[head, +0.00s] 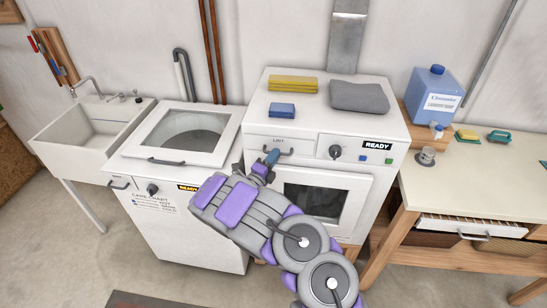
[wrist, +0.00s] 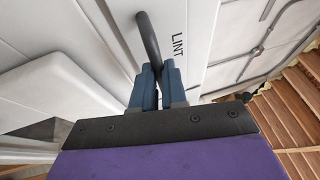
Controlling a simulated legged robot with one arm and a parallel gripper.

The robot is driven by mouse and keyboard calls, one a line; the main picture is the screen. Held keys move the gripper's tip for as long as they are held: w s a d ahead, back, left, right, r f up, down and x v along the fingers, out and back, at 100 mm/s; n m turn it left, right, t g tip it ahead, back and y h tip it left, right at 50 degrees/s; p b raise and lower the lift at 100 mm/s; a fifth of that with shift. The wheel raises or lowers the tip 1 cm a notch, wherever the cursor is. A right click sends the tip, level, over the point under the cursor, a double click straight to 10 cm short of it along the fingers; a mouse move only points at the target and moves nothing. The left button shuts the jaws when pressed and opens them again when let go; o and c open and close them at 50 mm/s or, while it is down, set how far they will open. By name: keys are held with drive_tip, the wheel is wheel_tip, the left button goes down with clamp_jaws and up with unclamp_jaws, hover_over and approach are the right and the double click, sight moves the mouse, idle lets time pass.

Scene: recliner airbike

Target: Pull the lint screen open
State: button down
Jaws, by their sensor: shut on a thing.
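The lint screen is a white panel (head: 258,142) marked LINT on the upper left front of the dryer (head: 345,125). It looks about flush with the dryer front. Its dark bar handle (head: 290,152) shows at the panel's middle; the handle also shows in the wrist view (wrist: 148,38), beside the LINT lettering. My gripper (head: 272,157) reaches up from below. Its blue fingers (wrist: 158,80) are shut on the lower part of the handle in the wrist view. My arm hides part of the dryer front below the panel.
A washer (head: 185,215) stands close on the left, with a sink (head: 90,130) beyond it. A yellow cloth (head: 293,83), blue sponge (head: 282,110) and grey cloth (head: 360,96) lie on the dryer. A wooden workbench (head: 470,195) stands on the right.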

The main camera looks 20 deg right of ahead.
drive_tip(key=shift+s+f, duration=0.1)
drive_tip(key=s+a+p, duration=0.4)
drive_tip(key=s+a, duration=0.1)
drive_tip(key=s, duration=0.3)
drive_tip(key=s+a+p, duration=0.5)
drive_tip(key=s+a, duration=0.1)
drive_tip(key=s, duration=0.3)
drive_tip(key=c, duration=1.2)
unclamp_jaws()
drive_tip(key=shift+w+d, duration=0.1)
drive_tip(key=shift+o, duration=0.2)
drive_tip(key=p+v, duration=0.1)
drive_tip(key=v, duration=1.6)
drive_tip(key=shift+a+p, duration=0.3)
drive_tip(key=shift+p, duration=0.05)
